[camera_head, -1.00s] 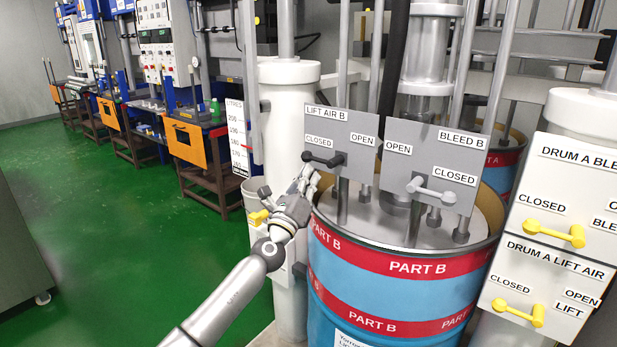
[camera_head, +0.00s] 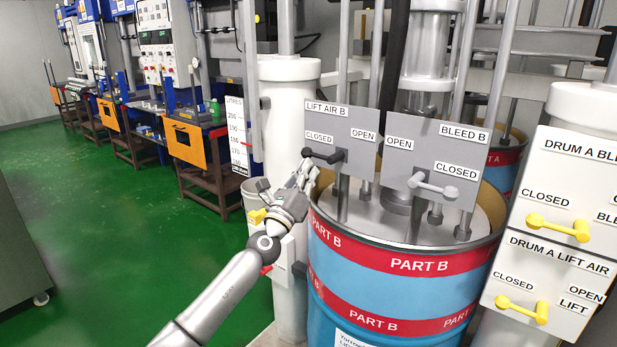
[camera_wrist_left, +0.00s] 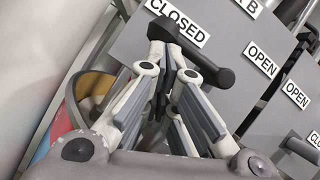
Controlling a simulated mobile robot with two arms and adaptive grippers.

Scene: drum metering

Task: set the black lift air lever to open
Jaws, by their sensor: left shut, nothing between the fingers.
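The black lift air lever (camera_head: 326,156) sits on the grey panel marked LIFT AIR B (camera_head: 350,130). Its handle points left from the pivot, under the CLOSED label; the OPEN label is to the right. My left gripper (camera_head: 307,171) is shut and empty, just below the lever's free end. In the left wrist view the black lever (camera_wrist_left: 195,52) lies just beyond the fingertips (camera_wrist_left: 165,75), below the CLOSED label; I cannot tell whether they touch. My right gripper is not in view.
The grey BLEED B lever (camera_head: 435,187) is on the neighbouring panel. A blue and red PART B drum (camera_head: 400,290) stands below, close to my left arm. Yellow levers (camera_head: 558,228) are at right. Green floor (camera_head: 120,240) is open at left.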

